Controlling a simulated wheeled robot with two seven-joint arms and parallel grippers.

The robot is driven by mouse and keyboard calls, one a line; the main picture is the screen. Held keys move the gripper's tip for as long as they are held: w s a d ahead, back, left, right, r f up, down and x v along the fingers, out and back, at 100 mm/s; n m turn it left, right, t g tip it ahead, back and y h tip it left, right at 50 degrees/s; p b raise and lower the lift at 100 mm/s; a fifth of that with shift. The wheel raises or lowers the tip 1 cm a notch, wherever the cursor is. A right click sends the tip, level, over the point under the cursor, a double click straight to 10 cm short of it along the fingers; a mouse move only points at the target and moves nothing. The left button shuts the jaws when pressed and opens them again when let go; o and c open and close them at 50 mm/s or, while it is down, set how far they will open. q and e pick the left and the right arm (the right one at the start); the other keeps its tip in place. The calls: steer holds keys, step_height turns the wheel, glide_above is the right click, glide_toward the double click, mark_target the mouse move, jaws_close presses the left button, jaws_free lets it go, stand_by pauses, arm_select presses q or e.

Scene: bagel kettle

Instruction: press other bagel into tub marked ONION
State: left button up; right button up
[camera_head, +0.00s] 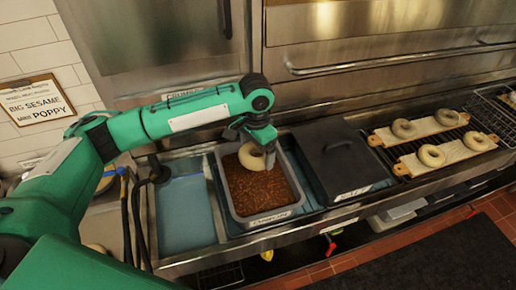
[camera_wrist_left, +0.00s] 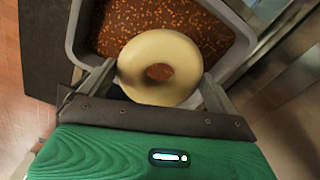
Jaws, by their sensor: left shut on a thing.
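A pale bagel (camera_head: 252,157) is held in my left gripper (camera_head: 262,150), over the far part of a grey tub of brown-orange flakes. The left wrist view shows the bagel (camera_wrist_left: 159,68) between the two fingers (camera_wrist_left: 159,90), with the flakes behind it. I cannot tell whether the bagel touches the flakes. The open tub (camera_head: 297,189) has a label (camera_head: 270,217) on its front, too blurred to read surely. A second tub beside it has a dark lid (camera_head: 338,158) and a label (camera_head: 352,193). My right gripper is not in view.
Two boards (camera_head: 418,128) with several pale bagels (camera_head: 431,155) lie on a rack at the right. A blue-bottomed basin (camera_head: 186,212) is left of the open tub. A sign (camera_head: 36,100) on the wall reads BIG SESAME, MINI POPPY. Steel panels stand behind the counter.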

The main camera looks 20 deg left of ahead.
arm_select(q)
step_height(320, 180, down, 6)
steer(key=b, duration=0.7)
steer(key=shift+f, duration=0.15)
step_height(320, 180, down, 3)
steer(key=shift+r, duration=0.2)
steer(key=shift+f, duration=0.45)
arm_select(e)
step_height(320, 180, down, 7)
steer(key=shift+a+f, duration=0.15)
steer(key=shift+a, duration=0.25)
arm_select(q)
steer(key=shift+f, duration=0.1)
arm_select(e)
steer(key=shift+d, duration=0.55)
arm_select(q)
steer(key=shift+f, duration=0.25)
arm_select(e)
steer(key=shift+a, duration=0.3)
